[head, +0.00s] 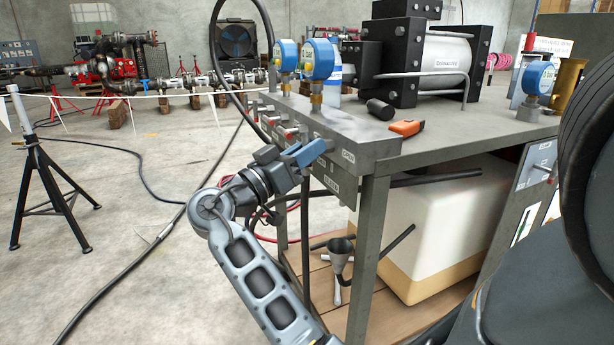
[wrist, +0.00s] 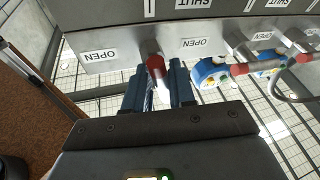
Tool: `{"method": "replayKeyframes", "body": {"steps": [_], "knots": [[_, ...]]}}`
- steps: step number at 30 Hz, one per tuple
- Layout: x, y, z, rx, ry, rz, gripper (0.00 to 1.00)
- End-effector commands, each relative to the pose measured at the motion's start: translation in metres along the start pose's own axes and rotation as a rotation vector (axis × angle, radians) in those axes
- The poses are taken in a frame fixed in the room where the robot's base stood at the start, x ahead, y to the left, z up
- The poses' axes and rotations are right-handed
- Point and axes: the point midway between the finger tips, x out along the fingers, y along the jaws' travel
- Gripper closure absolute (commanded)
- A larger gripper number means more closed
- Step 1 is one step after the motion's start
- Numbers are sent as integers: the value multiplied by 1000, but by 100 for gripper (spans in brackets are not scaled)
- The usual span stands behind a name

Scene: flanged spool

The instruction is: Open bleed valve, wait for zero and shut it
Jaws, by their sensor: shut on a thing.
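My gripper (head: 316,150) has blue fingers and is at the near end of the grey valve block (head: 345,130) on the bench. In the wrist view the fingers (wrist: 160,76) are closed around a red valve lever (wrist: 156,66). The lever sticks out from the block's face, between two OPEN labels, with a SHUT label above to the right. In the head view my fingers hide this lever; an OPEN label shows beside them. Two blue gauges (head: 319,60) (head: 286,56) stand on the block; their readings are too small to make out.
Other red-handled valves (head: 287,132) sit along the block, close to my gripper; another red lever (wrist: 262,66) shows in the wrist view. A black hose (head: 218,60) arches over the block. An orange tool (head: 406,128) and a pump (head: 440,62) are on the bench. A stand (head: 45,170) is left.

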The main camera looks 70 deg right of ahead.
Motion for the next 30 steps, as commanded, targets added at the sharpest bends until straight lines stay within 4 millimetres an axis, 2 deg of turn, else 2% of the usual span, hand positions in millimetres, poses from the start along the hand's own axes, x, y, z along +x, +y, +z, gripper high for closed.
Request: {"method": "replayKeyframes", "body": {"steps": [1, 12, 30], "knots": [[-2, 0, 7, 35, 6, 16, 100], [-2, 1, 3, 190, 39, 73, 100], [0, 2, 0, 230, 48, 90, 100]]}}
